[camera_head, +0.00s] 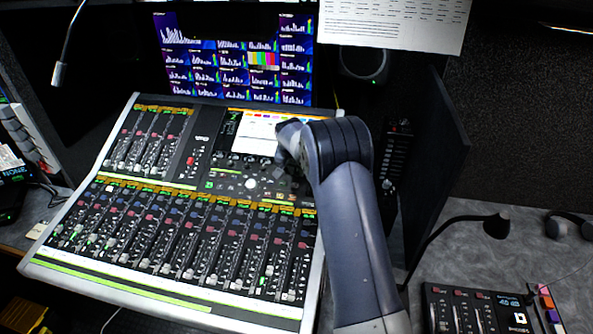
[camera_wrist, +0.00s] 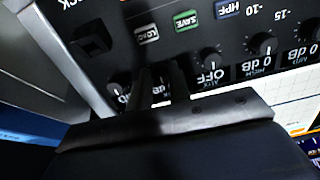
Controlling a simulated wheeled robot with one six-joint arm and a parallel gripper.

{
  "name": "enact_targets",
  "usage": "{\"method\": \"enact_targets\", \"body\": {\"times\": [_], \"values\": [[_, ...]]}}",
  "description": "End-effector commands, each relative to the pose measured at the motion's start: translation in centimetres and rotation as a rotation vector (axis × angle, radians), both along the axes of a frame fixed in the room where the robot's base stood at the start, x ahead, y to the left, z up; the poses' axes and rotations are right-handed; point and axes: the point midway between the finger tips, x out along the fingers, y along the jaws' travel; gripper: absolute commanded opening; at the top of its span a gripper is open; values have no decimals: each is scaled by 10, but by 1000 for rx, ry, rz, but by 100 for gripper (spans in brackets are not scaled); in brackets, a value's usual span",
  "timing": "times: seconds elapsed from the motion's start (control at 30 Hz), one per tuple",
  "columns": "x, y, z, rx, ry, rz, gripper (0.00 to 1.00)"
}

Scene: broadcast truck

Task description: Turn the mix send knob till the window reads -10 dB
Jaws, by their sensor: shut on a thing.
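In the wrist view the console panel appears upside down. My gripper's two dark fingers (camera_wrist: 163,85) reach down to the row of knobs and are closed around a knob between them. That knob is almost wholly hidden, and I cannot read its name or its window. To its right a black knob (camera_wrist: 210,58) has a window (camera_wrist: 211,76) reading OFF. Further right another knob (camera_wrist: 262,43) has a window reading 0 dB. A knob (camera_wrist: 118,82) on the other side has a partly covered window ending in dB. In the head view my arm hides the fingertips over the console (camera_head: 165,282).
Green SAVE (camera_wrist: 187,21) and blue HPF (camera_wrist: 228,9) buttons lie near the fingers. The console's tilted screen (camera_head: 258,128) is close to my wrist. A gooseneck microphone (camera_head: 495,226) and a smaller control box (camera_head: 470,310) stand at right.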

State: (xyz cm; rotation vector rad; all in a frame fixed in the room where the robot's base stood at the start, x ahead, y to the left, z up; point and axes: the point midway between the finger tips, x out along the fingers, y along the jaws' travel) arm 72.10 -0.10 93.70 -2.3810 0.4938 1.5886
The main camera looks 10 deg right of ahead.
Motion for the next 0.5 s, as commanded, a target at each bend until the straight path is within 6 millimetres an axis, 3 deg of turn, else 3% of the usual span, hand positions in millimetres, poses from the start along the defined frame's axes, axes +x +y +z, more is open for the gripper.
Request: {"method": "enact_targets", "body": {"times": [0.5], "values": [[1,0,-4,132,-57,-331,0]]}}
